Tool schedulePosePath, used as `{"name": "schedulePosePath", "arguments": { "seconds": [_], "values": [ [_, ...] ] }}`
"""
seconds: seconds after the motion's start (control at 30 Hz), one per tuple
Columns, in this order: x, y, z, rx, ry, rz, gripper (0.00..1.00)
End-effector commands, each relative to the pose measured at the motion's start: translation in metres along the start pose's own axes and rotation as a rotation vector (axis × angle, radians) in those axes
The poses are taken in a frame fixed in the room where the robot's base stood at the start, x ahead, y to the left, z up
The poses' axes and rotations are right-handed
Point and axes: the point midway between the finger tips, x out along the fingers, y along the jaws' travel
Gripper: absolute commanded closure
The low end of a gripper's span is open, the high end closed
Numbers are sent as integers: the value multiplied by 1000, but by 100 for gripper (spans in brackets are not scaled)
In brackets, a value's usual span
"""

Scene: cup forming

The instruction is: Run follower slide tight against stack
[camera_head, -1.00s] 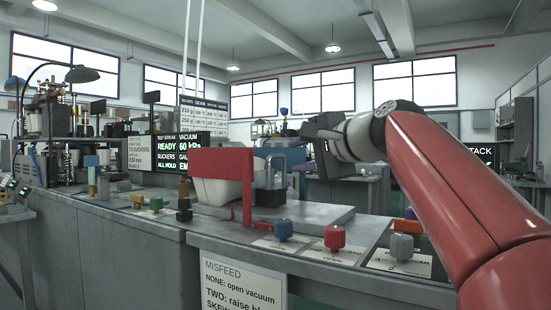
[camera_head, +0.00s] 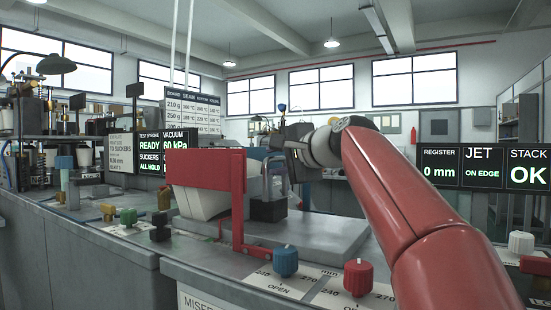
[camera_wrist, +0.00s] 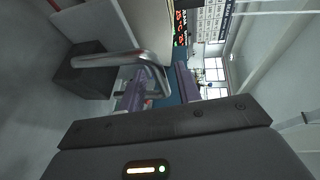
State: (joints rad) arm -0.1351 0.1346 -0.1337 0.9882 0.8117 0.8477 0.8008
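The pale stack (camera_head: 200,204) stands behind a red plate (camera_head: 206,170) on a grey bed. Against its right side in the head view is a dark block with a silver handle, which looks like the follower slide (camera_head: 268,209). The wrist view shows the block (camera_wrist: 80,78), the curved handle (camera_wrist: 112,60) and part of the stack (camera_wrist: 118,22). Whether block and stack touch is unclear. My gripper (camera_head: 293,160) is just right of the handle in the head view.
A right-hand screen (camera_head: 485,167) reads register 0 mm, jet on edge, stack OK. A blue knob (camera_head: 285,261), a red knob (camera_head: 358,277) and a white knob (camera_head: 521,243) stand along the front. The grey bed (camera_head: 315,232) is clear right of the block.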

Motion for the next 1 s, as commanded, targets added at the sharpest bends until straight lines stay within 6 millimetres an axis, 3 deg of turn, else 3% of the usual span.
{"name": "schedulePosePath", "arguments": {
  "seconds": [0.37,0.63,1.0],
  "values": [
    [8,0,0,0,1,-1,66],
    [8,0,0,0,1,0,100],
    [12,-2,2,1,-1,1,100]
  ]
}}
